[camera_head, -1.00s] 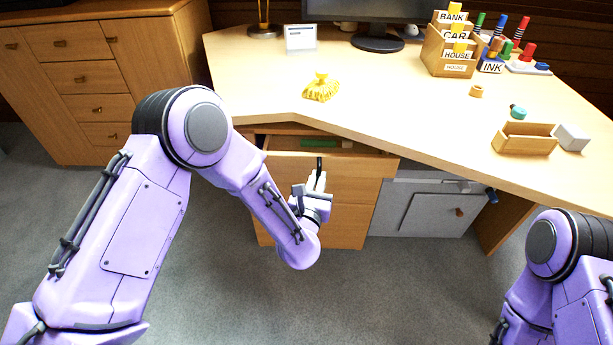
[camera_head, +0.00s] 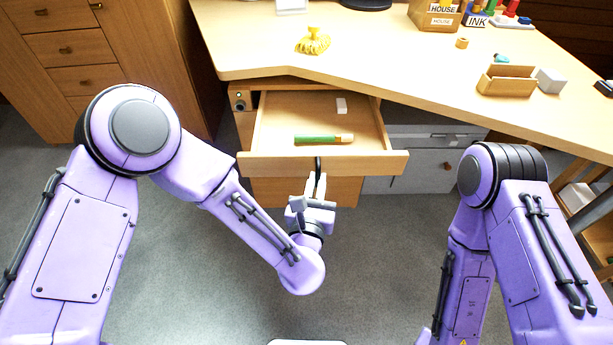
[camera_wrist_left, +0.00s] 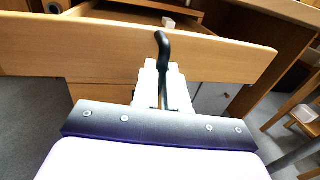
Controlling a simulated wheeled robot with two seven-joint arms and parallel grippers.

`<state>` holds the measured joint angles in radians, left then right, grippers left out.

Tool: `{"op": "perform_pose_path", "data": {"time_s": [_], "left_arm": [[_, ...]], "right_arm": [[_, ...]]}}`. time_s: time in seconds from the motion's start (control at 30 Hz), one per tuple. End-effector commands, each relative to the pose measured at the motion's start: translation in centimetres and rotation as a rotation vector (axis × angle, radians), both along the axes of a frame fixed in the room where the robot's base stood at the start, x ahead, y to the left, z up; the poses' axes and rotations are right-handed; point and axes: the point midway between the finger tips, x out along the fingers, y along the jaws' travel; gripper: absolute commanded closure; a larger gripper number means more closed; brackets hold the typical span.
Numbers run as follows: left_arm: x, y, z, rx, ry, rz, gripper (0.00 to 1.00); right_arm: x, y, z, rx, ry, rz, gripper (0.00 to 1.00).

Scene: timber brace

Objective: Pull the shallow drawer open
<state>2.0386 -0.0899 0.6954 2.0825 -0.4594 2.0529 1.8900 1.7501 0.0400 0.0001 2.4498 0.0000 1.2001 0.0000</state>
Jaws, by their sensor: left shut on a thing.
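The shallow drawer (camera_head: 285,163) is the top wooden drawer under the desk, and it stands well open in the head view. Inside lie a green stick with a pale end (camera_head: 323,138) and a small white block (camera_head: 341,105). My left gripper (camera_head: 317,180) is at the middle of the drawer front, shut on the dark handle (camera_wrist_left: 161,45). In the left wrist view the drawer front (camera_wrist_left: 80,48) spans the picture and the fingers (camera_wrist_left: 163,85) close around the handle's lower part. My right arm is at the right; its gripper is out of view.
A grey cabinet (camera_head: 425,170) stands right of the drawer unit. The floor in front is clear.

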Motion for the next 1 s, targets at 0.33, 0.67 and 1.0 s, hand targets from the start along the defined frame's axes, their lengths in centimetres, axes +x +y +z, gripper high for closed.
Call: {"op": "perform_pose_path", "data": {"time_s": [0.33, 0.67, 1.0], "left_arm": [[-0.2, -0.1, 0.0, 0.000, 0.001, -0.001, 1.00], [-0.2, 0.0, 0.0, 0.000, 0.000, 0.000, 0.62], [-4.9, 0.6, -0.1, 0.004, 0.001, -0.008, 0.62]], "right_arm": [[0.0, 0.0, 0.0, 0.000, 0.000, 0.000, 1.00], [0.0, 0.0, 0.0, 0.000, 0.000, 0.000, 1.00], [0.0, 0.0, 0.1, 0.000, 0.000, 0.000, 1.00]]}}
